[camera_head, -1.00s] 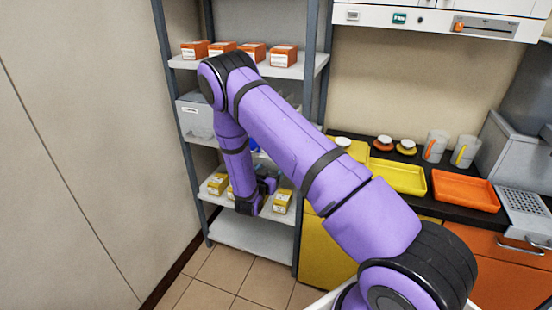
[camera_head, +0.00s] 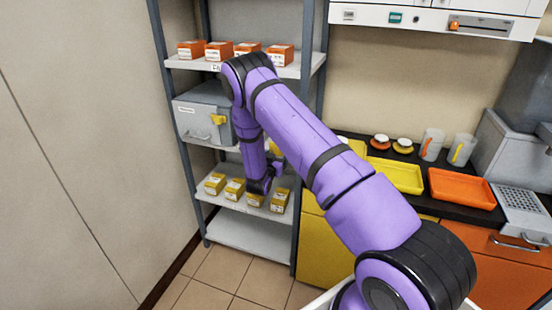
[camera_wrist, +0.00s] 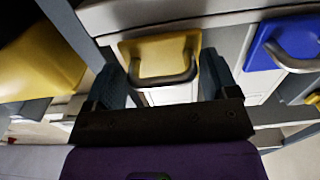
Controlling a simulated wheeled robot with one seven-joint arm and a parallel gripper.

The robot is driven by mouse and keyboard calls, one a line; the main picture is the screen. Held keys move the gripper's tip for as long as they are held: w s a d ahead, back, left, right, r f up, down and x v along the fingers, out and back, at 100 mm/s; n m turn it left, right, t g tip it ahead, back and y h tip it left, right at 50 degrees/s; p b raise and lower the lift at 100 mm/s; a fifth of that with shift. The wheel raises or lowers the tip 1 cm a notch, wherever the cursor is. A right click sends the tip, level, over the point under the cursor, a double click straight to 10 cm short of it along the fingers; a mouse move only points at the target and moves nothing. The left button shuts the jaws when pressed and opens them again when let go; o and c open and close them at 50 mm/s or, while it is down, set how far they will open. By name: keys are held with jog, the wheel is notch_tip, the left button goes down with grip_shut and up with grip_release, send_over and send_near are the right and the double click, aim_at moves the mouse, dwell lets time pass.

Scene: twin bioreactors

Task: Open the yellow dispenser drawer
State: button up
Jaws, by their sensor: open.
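The yellow drawer front (camera_wrist: 160,48) shows in the upper middle of the wrist view, with a grey bar handle (camera_wrist: 165,79) across its lower part. My gripper (camera_wrist: 163,70) is open, with one finger to each side of the yellow drawer front in that view. I cannot tell whether the fingers touch it. A blue drawer (camera_wrist: 285,45) with a similar handle is to the right. In the head view, my gripper (camera_head: 262,184) hangs by the shelf. My arm hides most of the dispenser there, and only a small yellow patch (camera_head: 275,147) shows beside it.
A grey box (camera_head: 200,112) with a yellow latch stands on the middle shelf. Yellow boxes (camera_head: 234,189) line the shelf below and orange boxes (camera_head: 248,50) the top one. A shelf post (camera_head: 309,120) rises right of my forearm. Yellow (camera_head: 400,176) and orange trays (camera_head: 462,187) lie on the counter.

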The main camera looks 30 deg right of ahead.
jog(key=c, duration=1)
jog(key=v, duration=1.1)
jog(key=shift+s, duration=0.1)
jog(key=o, duration=1)
jog(key=shift+d, duration=0.1)
jog(key=v, duration=1)
jog(key=shift+s+a, duration=0.2)
jog(key=shift+a, duration=0.15)
